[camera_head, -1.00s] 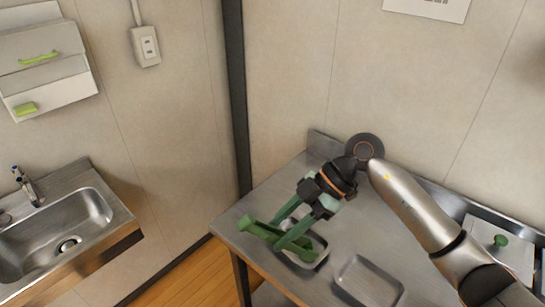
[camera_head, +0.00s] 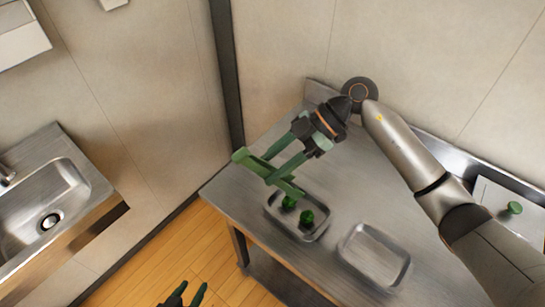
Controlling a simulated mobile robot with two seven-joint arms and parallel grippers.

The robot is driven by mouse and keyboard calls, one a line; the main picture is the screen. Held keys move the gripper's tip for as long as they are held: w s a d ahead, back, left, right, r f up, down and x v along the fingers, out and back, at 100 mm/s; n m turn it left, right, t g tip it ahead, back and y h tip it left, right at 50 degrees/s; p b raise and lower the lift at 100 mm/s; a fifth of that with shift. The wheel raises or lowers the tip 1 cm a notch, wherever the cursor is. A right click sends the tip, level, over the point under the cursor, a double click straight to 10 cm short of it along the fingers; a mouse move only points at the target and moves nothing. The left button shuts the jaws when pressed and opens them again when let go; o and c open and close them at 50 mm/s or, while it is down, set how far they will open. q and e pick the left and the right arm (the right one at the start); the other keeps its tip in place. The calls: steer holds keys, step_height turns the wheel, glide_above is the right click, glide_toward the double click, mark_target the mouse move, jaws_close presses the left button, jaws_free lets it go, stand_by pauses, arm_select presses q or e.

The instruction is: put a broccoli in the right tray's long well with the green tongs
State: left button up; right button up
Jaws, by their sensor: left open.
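My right gripper (camera_head: 280,158), on the arm from the right, is shut on the green tongs (camera_head: 258,166). The tongs are over the back edge of the left tray (camera_head: 322,229), with their near end close above it. Two dark green broccoli pieces (camera_head: 307,218) lie in that tray; I see nothing held in the tongs. The right tray (camera_head: 404,268) looks empty, and its wells are hard to make out. My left gripper (camera_head: 184,296) is open and empty at the bottom edge, partly cut off, over the floor.
Both trays stand on a steel table (camera_head: 235,197) against the wall. A pale board (camera_head: 490,196) with a small green thing (camera_head: 514,208) is at the right. A steel sink (camera_head: 50,205) is at the left, with wooden floor (camera_head: 165,255) between.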

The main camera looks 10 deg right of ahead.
stand_by(0.4)
steer(key=shift+w+f+b, duration=0.1)
steer(key=shift+f+b, duration=0.2)
steer(key=shift+f, duration=1.25)
steer(key=shift+f, duration=0.1)
step_height(320, 180, down, 3)
steer(key=shift+f+b, duration=0.15)
steer(key=shift+b, duration=0.25)
steer(key=shift+c, duration=0.2)
jaws_close()
